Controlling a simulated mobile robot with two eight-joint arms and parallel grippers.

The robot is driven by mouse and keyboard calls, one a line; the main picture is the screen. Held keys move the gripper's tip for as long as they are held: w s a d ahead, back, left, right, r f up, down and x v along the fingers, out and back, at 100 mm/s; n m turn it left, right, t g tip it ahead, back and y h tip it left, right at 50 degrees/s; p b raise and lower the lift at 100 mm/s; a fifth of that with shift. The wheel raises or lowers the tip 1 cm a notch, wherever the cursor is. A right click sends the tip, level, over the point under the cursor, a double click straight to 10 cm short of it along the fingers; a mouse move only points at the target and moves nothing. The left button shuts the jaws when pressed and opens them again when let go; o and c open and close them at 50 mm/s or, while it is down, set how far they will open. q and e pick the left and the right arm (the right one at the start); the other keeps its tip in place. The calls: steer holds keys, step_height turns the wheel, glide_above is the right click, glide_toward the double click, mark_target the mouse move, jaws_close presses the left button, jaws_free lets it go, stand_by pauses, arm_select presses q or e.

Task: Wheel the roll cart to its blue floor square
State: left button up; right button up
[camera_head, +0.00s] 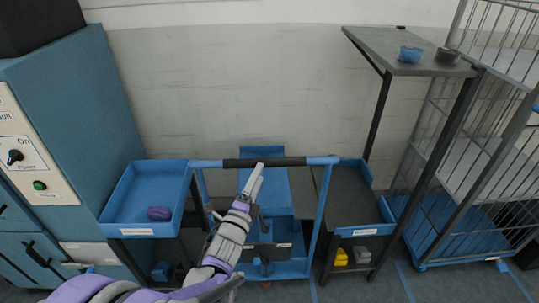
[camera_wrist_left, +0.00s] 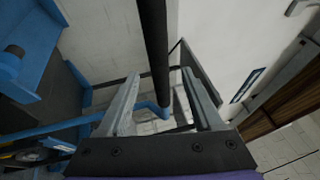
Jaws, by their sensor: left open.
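The roll cart, with a blue frame, stands in the middle of the head view. Its handle has a black grip (camera_head: 280,162) across the near top. My left gripper (camera_head: 257,172) reaches up to this grip from below. In the left wrist view its two fingers (camera_wrist_left: 160,82) are apart, and the black grip (camera_wrist_left: 153,45) shows in the gap between them. I cannot tell how deep the bar sits between the fingers. Blue floor lines (camera_head: 403,282) show right of the cart; the whole square is not visible. My right gripper is not in view.
A blue tray (camera_head: 122,212) with a purple item (camera_head: 159,213) is left of the cart, beside a teal cabinet (camera_head: 75,100). A dark-topped stand (camera_head: 350,195) is close on the right. A wire cage trolley (camera_head: 450,190) and a raised shelf (camera_head: 400,45) stand further right.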

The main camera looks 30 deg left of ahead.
arm_select(q)
steer(key=x, duration=0.9)
steer(key=shift+p, duration=0.35)
steer(key=shift+f, duration=0.15)
jaws_close()
stand_by(0.7)
